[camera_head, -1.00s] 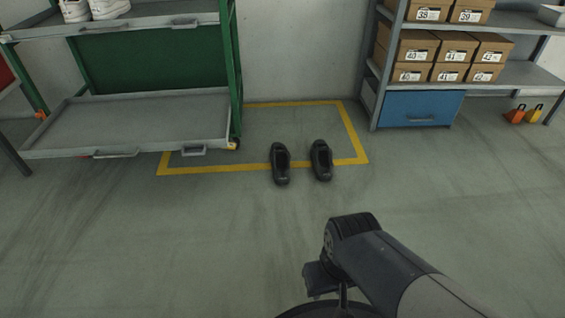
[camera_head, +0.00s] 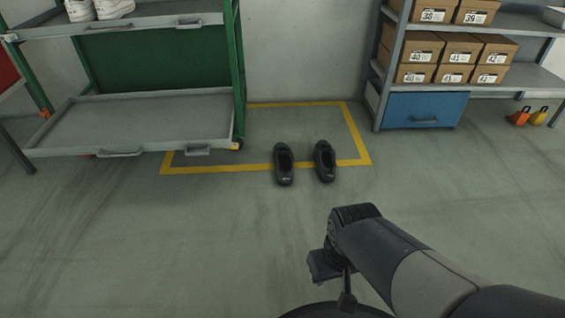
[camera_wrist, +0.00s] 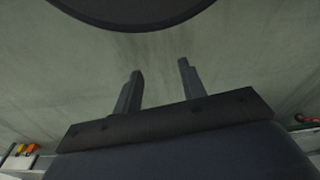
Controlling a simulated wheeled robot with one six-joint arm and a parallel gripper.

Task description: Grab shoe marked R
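Two black shoes lie apart on the floor in the head view, a left one (camera_head: 284,164) and a right one (camera_head: 325,161). Both sit across the front line of a yellow floor marking. No R or other letter can be read on either shoe. My gripper (camera_wrist: 159,80) shows in the wrist view with its two fingers apart and only bare floor between them. In the head view my arm is at the lower right, nearer than the shoes, and the fingers are not clearly visible there.
A green-framed cart (camera_head: 140,122) with grey trays stands at left, white shoes (camera_head: 98,9) on top. A shelf at right holds several shoe boxes (camera_head: 459,47) and a blue drawer (camera_head: 421,109). Orange and yellow items (camera_head: 529,116) lie far right. The floor before the shoes is clear.

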